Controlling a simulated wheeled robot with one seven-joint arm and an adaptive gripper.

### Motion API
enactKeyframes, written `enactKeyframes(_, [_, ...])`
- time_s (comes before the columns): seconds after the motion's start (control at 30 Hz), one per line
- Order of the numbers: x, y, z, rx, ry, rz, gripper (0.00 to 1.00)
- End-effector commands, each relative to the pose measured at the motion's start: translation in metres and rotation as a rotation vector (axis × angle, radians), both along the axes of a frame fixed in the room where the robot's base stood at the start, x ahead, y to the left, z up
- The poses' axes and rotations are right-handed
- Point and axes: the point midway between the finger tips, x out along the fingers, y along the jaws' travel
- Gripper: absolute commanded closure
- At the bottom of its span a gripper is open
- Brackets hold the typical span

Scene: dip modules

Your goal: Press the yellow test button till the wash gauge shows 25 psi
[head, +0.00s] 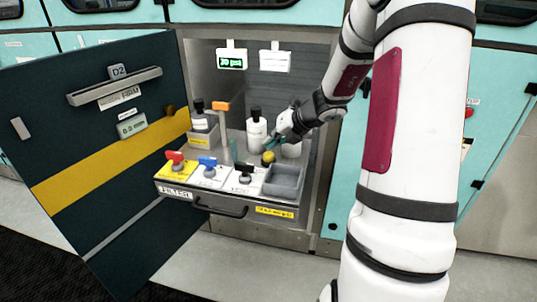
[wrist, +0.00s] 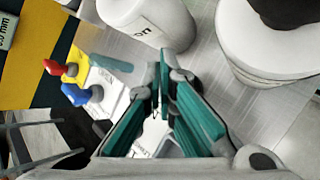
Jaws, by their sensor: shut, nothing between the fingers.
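The wash gauge (head: 231,59) is a small green display at the back of the open cabinet. It seems to read 20 psi, but the first digit is not sharp. A round yellow knob (head: 268,157), which looks like the test button, stands at the back right of the pulled-out drawer panel. My gripper (head: 271,143) is just above and behind it in the head view, and I cannot tell if they touch. In the wrist view the teal fingers (wrist: 163,72) are together and empty. The yellow knob cannot be made out there.
The drawer carries red (head: 175,157), blue (head: 208,162) and black (head: 244,170) handles and an empty grey bin (head: 285,181). A white bottle (head: 256,130) stands behind, close to the fingers. An orange-topped post (head: 221,106) rises nearby. The dark door (head: 90,190) hangs open at left.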

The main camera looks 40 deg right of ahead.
Motion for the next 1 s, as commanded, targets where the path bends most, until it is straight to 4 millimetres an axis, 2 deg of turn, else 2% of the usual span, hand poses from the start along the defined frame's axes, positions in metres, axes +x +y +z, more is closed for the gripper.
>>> enactKeyframes(1.0, [0.0,0.0,-0.0092,0.0,0.0,0.0,1.0])
